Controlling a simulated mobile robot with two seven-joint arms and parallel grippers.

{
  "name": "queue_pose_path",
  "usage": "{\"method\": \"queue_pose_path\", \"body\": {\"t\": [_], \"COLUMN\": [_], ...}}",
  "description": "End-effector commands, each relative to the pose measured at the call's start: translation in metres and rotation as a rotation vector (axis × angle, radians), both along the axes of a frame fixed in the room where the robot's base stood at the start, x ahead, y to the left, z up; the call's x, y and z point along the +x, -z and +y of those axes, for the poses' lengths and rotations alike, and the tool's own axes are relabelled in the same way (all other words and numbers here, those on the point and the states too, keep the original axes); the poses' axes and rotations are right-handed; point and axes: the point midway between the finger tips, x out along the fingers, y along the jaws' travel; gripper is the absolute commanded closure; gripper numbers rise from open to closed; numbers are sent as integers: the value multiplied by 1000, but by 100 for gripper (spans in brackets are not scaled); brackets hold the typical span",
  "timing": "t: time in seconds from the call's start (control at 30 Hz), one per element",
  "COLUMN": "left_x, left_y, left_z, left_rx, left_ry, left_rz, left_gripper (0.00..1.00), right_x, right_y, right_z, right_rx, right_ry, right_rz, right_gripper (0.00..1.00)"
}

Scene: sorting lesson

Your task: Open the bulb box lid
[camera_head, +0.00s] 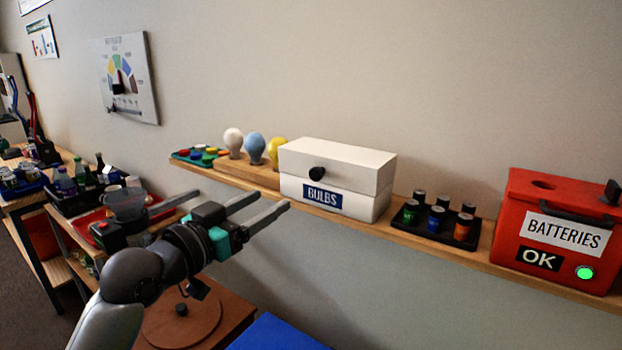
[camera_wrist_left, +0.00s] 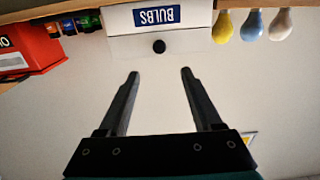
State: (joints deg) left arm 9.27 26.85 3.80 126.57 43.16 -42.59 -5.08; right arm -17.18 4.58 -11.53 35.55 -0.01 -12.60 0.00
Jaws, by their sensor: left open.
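The white bulb box (camera_head: 362,206) stands on the wall shelf with a blue BULBS label on its front. Its lid (camera_head: 352,160) is down, with a thin seam below it, and a black knob (camera_head: 317,174) is on the lid's front. My left gripper (camera_head: 272,200) is open and empty, in front of the box and apart from it, to the lower left of the knob in the head view. In the left wrist view, which is upside down, the knob (camera_wrist_left: 159,46) shows beyond and between the two fingertips (camera_wrist_left: 160,73). My right gripper is not in view.
Left of the box, white, blue and yellow bulbs (camera_head: 255,147) stand on a wooden holder. Right of it are a black tray of batteries (camera_head: 409,227) and a red batteries box (camera_head: 510,205). The shelf (camera_head: 463,251) runs along the wall. A round wooden disc (camera_head: 160,325) lies below.

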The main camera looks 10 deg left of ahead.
Motion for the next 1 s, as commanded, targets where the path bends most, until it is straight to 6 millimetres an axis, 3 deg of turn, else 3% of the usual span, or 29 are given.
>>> {"method": "queue_pose_path", "body": {"t": [0.6, 1.0], "left_x": [92, 128], "left_y": [0, 1], "left_z": [-39, -54], "left_rx": [-1, 2], "left_ry": [1, 1], "left_rz": [4, 5], "left_gripper": [34, 34], "right_x": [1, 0], "right_y": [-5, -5], "right_z": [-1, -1], "right_rx": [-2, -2], "right_ry": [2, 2], "right_rz": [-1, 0], "right_gripper": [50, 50]}}
